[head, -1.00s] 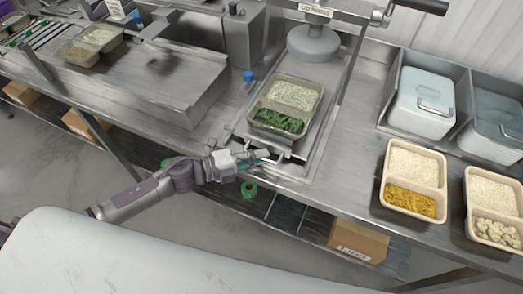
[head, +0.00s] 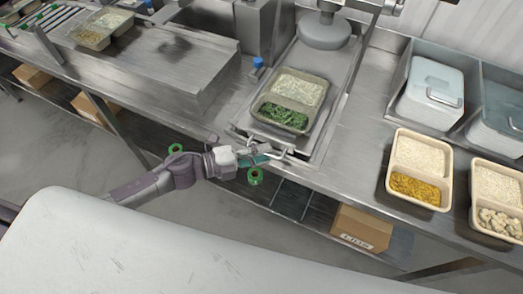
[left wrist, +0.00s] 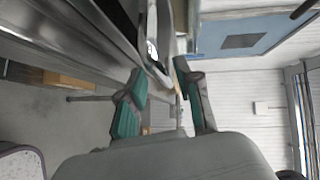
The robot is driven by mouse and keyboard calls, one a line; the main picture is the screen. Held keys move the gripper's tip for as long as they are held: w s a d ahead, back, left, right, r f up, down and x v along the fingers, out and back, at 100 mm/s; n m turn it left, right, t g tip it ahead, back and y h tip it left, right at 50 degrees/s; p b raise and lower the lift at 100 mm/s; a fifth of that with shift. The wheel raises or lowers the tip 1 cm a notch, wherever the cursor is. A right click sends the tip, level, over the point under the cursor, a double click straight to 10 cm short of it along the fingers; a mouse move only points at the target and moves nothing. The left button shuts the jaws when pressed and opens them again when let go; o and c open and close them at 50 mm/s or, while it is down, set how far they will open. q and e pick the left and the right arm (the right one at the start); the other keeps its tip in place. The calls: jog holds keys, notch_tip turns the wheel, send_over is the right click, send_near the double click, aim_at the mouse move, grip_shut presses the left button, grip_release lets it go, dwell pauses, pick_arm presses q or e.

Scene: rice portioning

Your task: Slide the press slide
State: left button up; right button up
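The press slide (head: 241,125) is a flat metal tray under the lid press, with a bar handle (head: 286,150) at its front edge. A two-part container (head: 281,109) of rice and green vegetables sits on it, in front of the round press plate (head: 324,31). My left gripper (head: 265,153) is at the handle, at the counter's front edge. In the left wrist view its teal-padded fingers (left wrist: 160,78) are apart, with the metal bar between or just beyond the tips; contact cannot be told. My right gripper is out of view.
Two filled containers, one with yellow food (head: 422,165) and one with pale pieces (head: 496,195), stand on the counter at right. A raised metal surface (head: 168,62) is left of the slide. A cardboard box (head: 361,229) is below.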

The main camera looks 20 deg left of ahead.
pick_arm(q)
jog(key=shift+a, duration=0.15)
jog(key=v, duration=1.2)
dwell(0.3)
